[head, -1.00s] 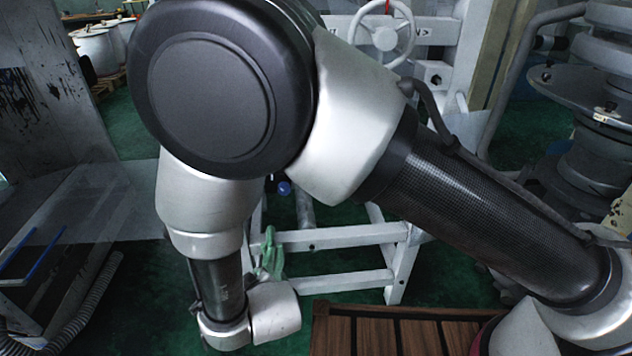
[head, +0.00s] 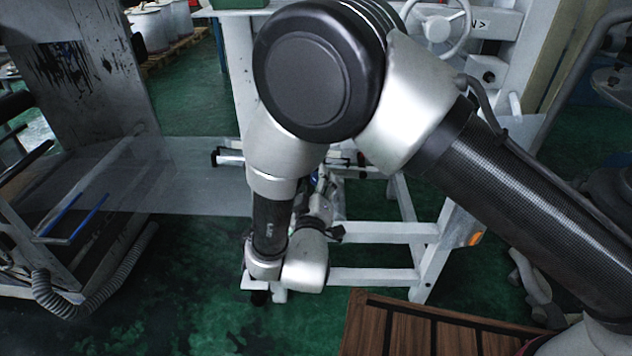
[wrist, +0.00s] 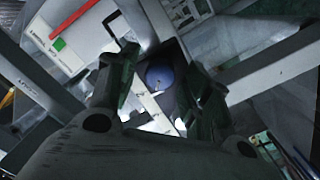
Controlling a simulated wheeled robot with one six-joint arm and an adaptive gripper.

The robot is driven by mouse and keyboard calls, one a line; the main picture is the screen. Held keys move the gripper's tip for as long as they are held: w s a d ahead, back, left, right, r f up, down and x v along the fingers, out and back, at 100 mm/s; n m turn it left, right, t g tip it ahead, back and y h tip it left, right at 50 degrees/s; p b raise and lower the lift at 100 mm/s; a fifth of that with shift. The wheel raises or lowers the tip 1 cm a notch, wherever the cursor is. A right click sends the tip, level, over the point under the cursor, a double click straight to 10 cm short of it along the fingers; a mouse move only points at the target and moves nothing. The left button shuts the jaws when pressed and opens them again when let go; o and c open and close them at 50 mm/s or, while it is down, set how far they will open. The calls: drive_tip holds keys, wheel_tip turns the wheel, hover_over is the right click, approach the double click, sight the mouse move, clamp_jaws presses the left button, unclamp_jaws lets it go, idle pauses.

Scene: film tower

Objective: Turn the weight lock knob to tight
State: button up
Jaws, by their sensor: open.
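A round blue knob (wrist: 160,76) shows in the wrist view between the two fingers of my gripper (wrist: 164,68). The fingers are spread apart, one on each side of it, with no clear contact. How far the knob lies beyond the fingertips I cannot tell. In the head view a small bit of blue (head: 315,181) shows just beyond my wrist, mostly hidden by my arm. No mark showing how far the knob is turned can be read.
A white frame (head: 395,232) with crossbars stands around the knob's place. A white handwheel (head: 440,27) is at the upper back. A wooden slatted platform (head: 420,330) lies at lower right. A grey rack with a ribbed hose (head: 75,295) stands at left. Green floor is open at lower left.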

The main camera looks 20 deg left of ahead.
drive_tip(key=shift+w, duration=0.25)
drive_tip(key=shift+c, duration=0.3)
drive_tip(key=c, duration=1)
